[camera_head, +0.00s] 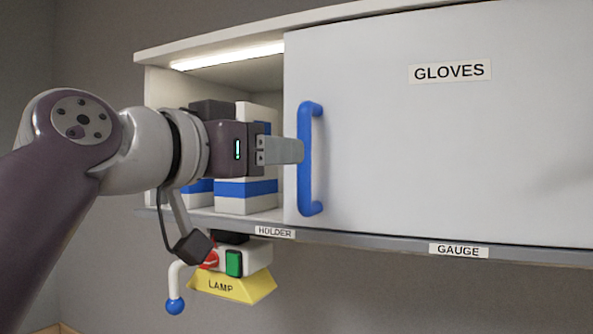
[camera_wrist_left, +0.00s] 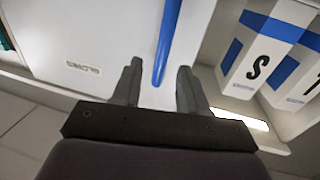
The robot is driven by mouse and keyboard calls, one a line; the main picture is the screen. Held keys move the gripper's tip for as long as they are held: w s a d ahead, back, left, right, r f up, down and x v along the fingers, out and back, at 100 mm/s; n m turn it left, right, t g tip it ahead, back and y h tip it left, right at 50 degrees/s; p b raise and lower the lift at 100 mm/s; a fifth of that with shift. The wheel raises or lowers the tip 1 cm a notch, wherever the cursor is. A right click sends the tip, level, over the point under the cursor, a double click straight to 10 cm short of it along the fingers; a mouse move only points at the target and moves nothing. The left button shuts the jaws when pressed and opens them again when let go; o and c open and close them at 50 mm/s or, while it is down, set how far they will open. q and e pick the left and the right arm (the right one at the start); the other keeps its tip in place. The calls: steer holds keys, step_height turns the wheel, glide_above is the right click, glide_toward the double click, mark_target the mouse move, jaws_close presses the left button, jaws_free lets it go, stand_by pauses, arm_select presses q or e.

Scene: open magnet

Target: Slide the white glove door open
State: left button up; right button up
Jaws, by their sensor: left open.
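The white door (camera_head: 440,140) labelled GLOVES covers the right part of the wall cabinet, and the left part of the cabinet is open. A blue upright bar handle (camera_head: 312,185) is fixed near the door's left edge. My left gripper (camera_head: 302,150) points right, with its tips at the handle's middle. In the left wrist view the gripper (camera_wrist_left: 158,78) is open, and the blue handle (camera_wrist_left: 168,40) runs between its two fingers, with no clear contact. The door surface (camera_wrist_left: 95,35) also shows there. My right gripper is not in view.
White and blue boxes (camera_head: 247,190) stand inside the open part; one (camera_wrist_left: 262,50) shows an S. A lit strip (camera_head: 228,55) runs under the cabinet top. Below the shelf edge (camera_head: 380,240) hang a yellow LAMP piece (camera_head: 235,287), a green button (camera_head: 233,263) and a blue-knobbed lever (camera_head: 175,306).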

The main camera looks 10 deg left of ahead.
arm_select(q)
steer(key=p+v, duration=0.2)
steer(key=v, duration=0.2)
steer(key=shift+s, duration=0.3)
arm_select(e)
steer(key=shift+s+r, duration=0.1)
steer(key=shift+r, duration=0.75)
arm_select(q)
steer(key=shift+w, duration=0.25)
